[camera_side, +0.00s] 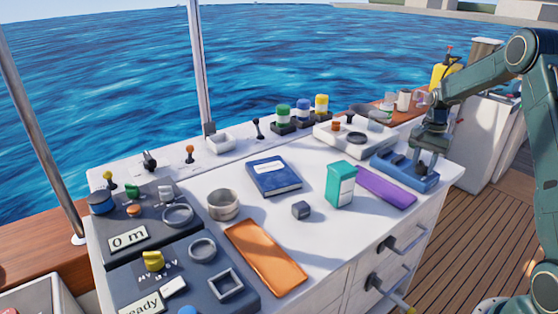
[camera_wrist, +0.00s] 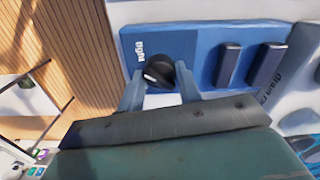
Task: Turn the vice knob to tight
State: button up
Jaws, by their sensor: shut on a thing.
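The blue vice (camera_side: 405,170) sits at the right end of the white worktop in the side view. In the wrist view its blue body (camera_wrist: 178,45) carries a black knob (camera_wrist: 158,72) with a pale edge, next to a small white label (camera_wrist: 140,50) that seems to read "tight". Two upright blue vice jaws (camera_wrist: 246,66) stand to the right of the knob. My gripper (camera_wrist: 160,86) is shut on the knob, with one finger on each side. In the side view my gripper (camera_side: 427,155) is over the vice and hides the knob. The knob's exact pointing direction is hard to tell.
A purple slab (camera_side: 385,187) and a teal box (camera_side: 340,184) stand close to the vice's left. A white panel with knobs (camera_side: 353,139) lies behind it. The worktop edge and wooden deck (camera_side: 480,235) are at the right.

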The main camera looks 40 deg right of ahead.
aim_at(423, 163)
jog(key=shift+m, duration=0.3)
jog(key=o, duration=1)
jog(key=shift+r, duration=0.1)
notch_tip(423, 163, up, 14)
jog(key=shift+f, duration=0.15)
dwell(0.5)
